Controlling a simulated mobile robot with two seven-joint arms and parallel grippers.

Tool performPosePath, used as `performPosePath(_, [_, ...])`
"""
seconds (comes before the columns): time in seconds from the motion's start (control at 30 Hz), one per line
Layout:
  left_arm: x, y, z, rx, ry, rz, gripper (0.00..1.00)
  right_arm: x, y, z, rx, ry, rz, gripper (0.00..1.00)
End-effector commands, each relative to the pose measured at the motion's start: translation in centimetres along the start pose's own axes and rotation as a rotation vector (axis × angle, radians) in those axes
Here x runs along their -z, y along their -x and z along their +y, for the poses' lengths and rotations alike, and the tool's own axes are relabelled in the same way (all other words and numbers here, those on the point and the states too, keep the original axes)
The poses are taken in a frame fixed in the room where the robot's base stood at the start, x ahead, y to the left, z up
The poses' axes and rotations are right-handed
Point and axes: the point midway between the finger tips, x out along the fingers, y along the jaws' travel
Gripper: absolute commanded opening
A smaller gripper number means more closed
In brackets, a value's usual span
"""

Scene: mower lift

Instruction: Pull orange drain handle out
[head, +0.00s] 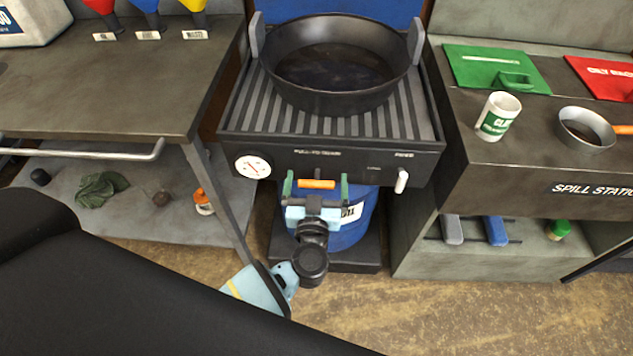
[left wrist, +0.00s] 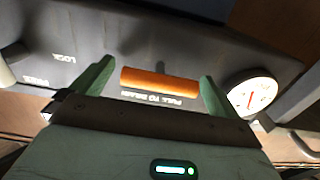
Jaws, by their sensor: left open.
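The orange drain handle (head: 316,184) is a short horizontal bar on the dark front panel of the lift station, below the "PULL TO DRAIN" lettering. It also shows in the left wrist view (left wrist: 160,80). My left gripper (head: 315,184) is open in front of the panel, with one green finger on each side of the handle. In the left wrist view the fingers (left wrist: 154,80) stand apart from the handle's ends, with small gaps. Whether the fingertips touch the panel I cannot tell. My right gripper is in neither view.
A round gauge (head: 253,167) sits left of the handle and a white lever (head: 402,180) sits right. A black pan (head: 338,65) rests on the ribbed top. A blue drum (head: 352,222) stands below. A workbench (head: 115,90) is left, a spill station (head: 540,165) right.

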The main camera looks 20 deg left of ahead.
Motion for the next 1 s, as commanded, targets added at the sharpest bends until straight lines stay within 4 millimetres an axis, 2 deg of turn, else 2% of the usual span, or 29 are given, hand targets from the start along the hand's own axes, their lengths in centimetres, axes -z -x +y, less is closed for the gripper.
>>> performPosePath(0.17, [0.0, 0.0, 0.0, 0.0, 0.0, 0.0, 1.0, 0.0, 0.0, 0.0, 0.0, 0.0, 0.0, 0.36])
performPosePath(0.57, [0.0, 0.0, 0.0, -0.001, 0.0, 0.0, 0.49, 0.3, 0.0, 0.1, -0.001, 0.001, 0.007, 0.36])
performPosePath(0.73, [0.1, 0.9, 0.0, -0.001, 0.001, -0.002, 0.49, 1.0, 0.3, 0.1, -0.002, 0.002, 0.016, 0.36])
performPosePath(0.9, [0.1, 3.4, 0.0, -0.001, 0.001, -0.004, 0.49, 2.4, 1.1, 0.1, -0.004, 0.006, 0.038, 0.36])
performPosePath(1.0, [0.1, 4.5, 0.0, -0.001, 0.001, -0.003, 0.49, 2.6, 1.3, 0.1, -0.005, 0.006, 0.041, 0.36])
